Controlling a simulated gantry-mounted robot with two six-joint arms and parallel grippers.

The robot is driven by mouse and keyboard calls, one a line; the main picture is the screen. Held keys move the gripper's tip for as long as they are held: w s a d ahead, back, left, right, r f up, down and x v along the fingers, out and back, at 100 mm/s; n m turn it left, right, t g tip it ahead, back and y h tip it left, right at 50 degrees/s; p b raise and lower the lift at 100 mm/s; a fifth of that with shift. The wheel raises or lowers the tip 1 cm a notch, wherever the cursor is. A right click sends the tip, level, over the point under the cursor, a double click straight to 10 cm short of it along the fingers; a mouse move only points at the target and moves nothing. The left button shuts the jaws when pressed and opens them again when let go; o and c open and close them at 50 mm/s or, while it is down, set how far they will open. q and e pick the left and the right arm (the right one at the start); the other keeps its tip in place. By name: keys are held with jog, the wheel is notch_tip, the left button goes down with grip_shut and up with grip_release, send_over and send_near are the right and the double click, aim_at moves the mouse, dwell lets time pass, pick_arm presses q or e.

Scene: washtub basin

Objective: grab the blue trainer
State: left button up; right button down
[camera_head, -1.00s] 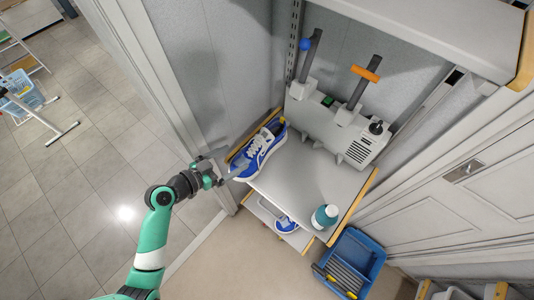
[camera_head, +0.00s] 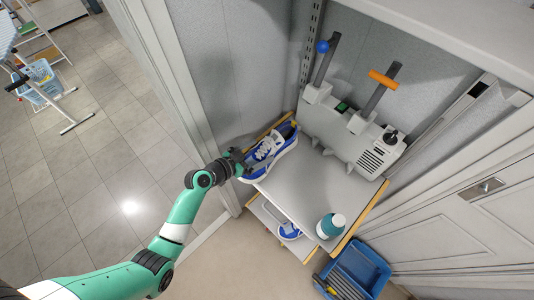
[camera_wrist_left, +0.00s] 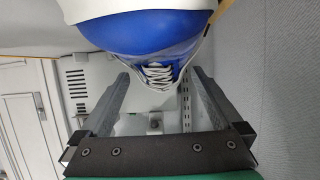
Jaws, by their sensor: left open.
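A blue trainer (camera_head: 268,152) with a white sole and white laces lies on the upper grey shelf (camera_head: 312,185), near its left edge. My left gripper (camera_head: 246,166) is at the toe end of this trainer, open. In the left wrist view the trainer's blue toe (camera_wrist_left: 140,35) fills the top middle, and the open fingers of the left gripper (camera_wrist_left: 160,75) reach towards it from either side. I cannot tell whether they touch it. Another blue and white trainer (camera_head: 290,231) sits partly hidden on the lower shelf. My right gripper is not in view.
A grey machine (camera_head: 350,130) with two upright posts stands behind the trainer. A teal bottle (camera_head: 330,226) stands at the shelf's front right. A blue bin (camera_head: 356,266) is on the floor at right. A wall panel (camera_head: 225,70) rises at left.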

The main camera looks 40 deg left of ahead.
aim_at(273, 140)
pick_arm(q)
jog(key=shift+x, duration=1.05)
jog(key=shift+r, duration=0.1)
jog(key=c, duration=1.4)
jog(key=shift+r, duration=0.5)
jog(key=shift+c, duration=0.2)
notch_tip(273, 140, up, 3)
jog(key=shift+s+d+f+p, duration=0.1)
jog(key=shift+p, duration=0.45)
jog(key=s+d+r+p, duration=0.3)
jog(key=s+d+r, duration=0.5)
jog(key=d, duration=0.3)
jog(key=shift+r, duration=0.6)
